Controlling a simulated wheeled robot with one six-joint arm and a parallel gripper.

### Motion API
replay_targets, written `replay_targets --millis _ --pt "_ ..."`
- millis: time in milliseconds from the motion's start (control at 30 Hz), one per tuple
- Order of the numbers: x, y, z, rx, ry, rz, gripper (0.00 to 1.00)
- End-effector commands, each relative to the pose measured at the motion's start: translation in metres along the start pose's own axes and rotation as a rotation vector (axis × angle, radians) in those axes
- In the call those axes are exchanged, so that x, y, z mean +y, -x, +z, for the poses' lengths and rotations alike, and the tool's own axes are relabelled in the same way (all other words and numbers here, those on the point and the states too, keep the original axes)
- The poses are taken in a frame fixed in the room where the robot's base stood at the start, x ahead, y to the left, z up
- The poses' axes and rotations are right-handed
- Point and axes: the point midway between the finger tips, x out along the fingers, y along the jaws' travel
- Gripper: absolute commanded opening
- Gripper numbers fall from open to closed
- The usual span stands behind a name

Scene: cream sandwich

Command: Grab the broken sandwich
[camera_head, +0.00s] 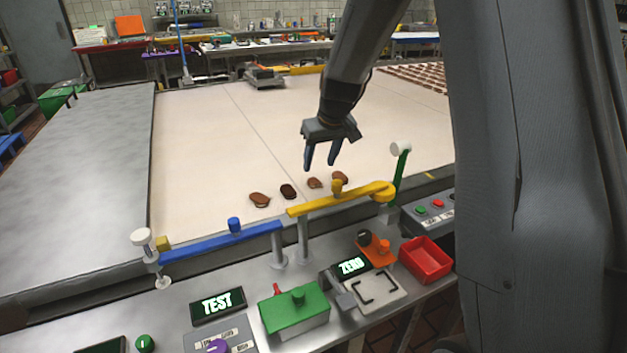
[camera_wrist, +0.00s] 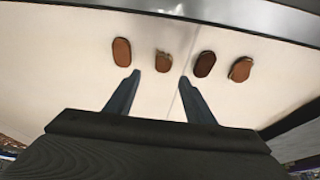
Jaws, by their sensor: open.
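Several brown sandwiches lie in a row on the pale belt. In the wrist view, a short one with a ragged top edge, which looks like the broken sandwich (camera_wrist: 162,62), lies just beyond and between my fingertips. It appears to be the small piece (camera_head: 315,183) in the head view. A whole oval sandwich (camera_wrist: 122,52) is left of it in the wrist view; a dark one (camera_wrist: 205,64) is right of it. The far right one (camera_wrist: 241,69) shows a pale, uneven edge. My gripper (camera_head: 320,162) is open and empty above the belt, fingers pointing down.
A yellow bar (camera_head: 330,201) and a blue bar (camera_head: 215,245) run along the belt's near edge. A red bin (camera_head: 426,258), a scale (camera_head: 370,290) and a green box (camera_head: 295,312) stand on the front counter.

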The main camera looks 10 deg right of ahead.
Motion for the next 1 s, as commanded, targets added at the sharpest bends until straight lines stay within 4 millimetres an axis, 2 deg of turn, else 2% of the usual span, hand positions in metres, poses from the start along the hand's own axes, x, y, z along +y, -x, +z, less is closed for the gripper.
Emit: replay_targets --millis 200,433,600,933,1000 --pt "-0.006 -0.018 0.001 -0.001 0.008 -0.004 0.49" --pt "-0.005 -0.044 0.01 -0.004 0.007 -0.003 0.49" --pt "-0.004 -0.061 0.008 -0.001 0.006 -0.002 0.49" --pt "-0.003 -0.066 0.008 0.0 0.005 -0.001 0.49" --pt "-0.002 -0.066 0.008 0.0 0.005 -0.001 0.37"
